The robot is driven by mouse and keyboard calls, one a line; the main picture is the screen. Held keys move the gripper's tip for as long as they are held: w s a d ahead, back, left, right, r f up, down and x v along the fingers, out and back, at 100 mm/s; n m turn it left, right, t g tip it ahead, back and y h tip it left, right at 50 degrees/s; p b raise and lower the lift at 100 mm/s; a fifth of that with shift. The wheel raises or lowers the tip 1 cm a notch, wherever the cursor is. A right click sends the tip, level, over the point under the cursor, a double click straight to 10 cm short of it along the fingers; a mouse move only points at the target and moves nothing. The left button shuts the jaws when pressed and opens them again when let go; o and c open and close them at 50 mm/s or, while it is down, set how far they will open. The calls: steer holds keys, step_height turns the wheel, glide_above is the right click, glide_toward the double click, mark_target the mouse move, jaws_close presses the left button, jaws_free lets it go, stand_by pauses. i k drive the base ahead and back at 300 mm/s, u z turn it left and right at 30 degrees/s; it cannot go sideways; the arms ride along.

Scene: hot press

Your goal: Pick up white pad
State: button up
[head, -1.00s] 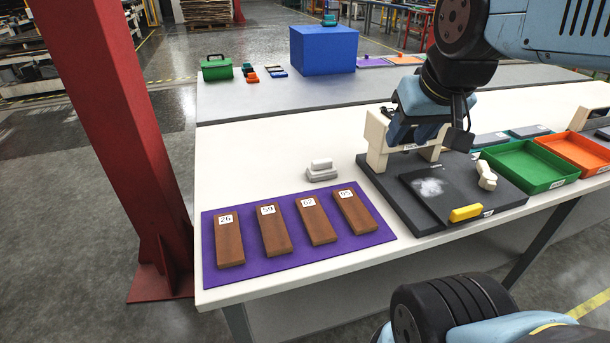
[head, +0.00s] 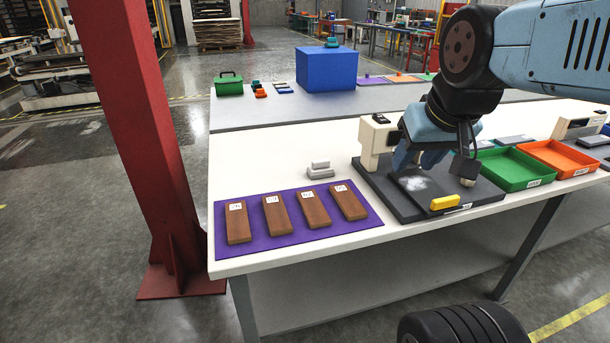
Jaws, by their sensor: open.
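The white pad (head: 320,170) is a small block with a pale upper part on a greyer base. It stands on the white tabletop just behind the purple mat, left of the press. My gripper (head: 430,166) is open and points down over the dark press base, to the right of the white pad and clearly apart from it. My gripper hides part of the press and the plate. Nothing shows between its fingers.
The hot press (head: 378,138) has a dark plate with a white powdery patch and a yellow handle (head: 444,202). The purple mat (head: 255,247) bears several numbered brown blocks. Green (head: 516,186) and orange trays (head: 590,165) stand at right. Tabletop left of the white pad is clear.

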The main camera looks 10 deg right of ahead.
mark_target(322, 169)
steer(key=z, duration=0.2)
steer(key=i, duration=0.9)
steer(key=u, duration=0.1)
